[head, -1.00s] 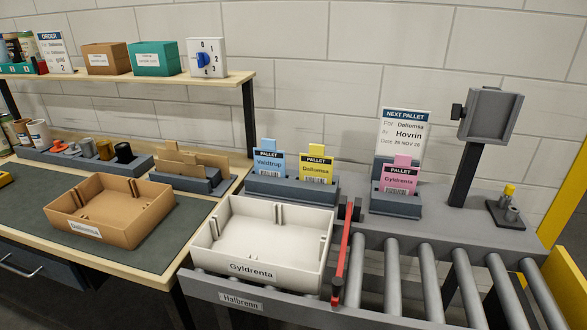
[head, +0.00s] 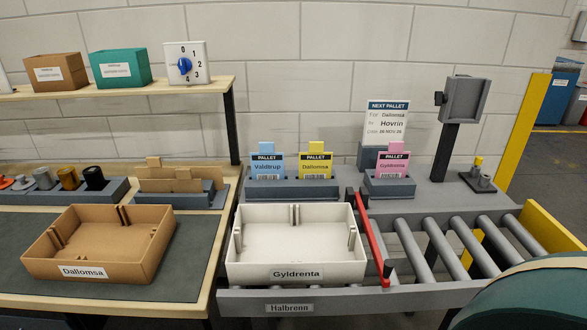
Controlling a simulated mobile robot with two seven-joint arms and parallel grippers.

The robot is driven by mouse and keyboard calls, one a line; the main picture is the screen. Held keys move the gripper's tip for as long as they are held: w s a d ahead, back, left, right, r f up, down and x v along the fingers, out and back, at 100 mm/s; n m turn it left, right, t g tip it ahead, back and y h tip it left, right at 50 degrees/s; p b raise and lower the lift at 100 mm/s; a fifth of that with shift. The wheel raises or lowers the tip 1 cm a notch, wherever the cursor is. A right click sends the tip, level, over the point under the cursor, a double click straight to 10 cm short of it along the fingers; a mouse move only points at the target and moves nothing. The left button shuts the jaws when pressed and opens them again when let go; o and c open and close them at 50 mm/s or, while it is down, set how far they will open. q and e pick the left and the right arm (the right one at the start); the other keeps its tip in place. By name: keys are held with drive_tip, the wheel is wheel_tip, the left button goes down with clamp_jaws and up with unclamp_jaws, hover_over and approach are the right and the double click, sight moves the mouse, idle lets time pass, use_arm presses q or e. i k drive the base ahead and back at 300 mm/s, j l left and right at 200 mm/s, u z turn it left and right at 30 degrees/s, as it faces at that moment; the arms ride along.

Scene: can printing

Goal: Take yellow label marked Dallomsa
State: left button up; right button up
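The yellow label marked Dallomsa (head: 316,165) stands upright in a grey-blue holder (head: 290,190) behind the white tray. A blue label marked Valdtrup (head: 266,166) stands beside it on the left in the same holder. A pink label marked Gyldrenta (head: 392,165) stands in a separate holder (head: 389,189) to the right. Neither of my grippers shows in the head view.
A white tray marked Gyldrenta (head: 297,273) sits on the conveyor before the holder. A red bar (head: 372,238) stands at its right, beside the rollers (head: 456,243). A brown tray marked Dallomsa (head: 140,266) is on the left bench. A post (head: 443,150) rises at right.

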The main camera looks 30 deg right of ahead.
sight(316, 164)
drive_tip(key=j+z, duration=0.3)
drive_tip(key=z, duration=0.15)
drive_tip(key=i+j+z, duration=0.1)
drive_tip(key=j+z, duration=0.35)
drive_tip(key=l, duration=0.1)
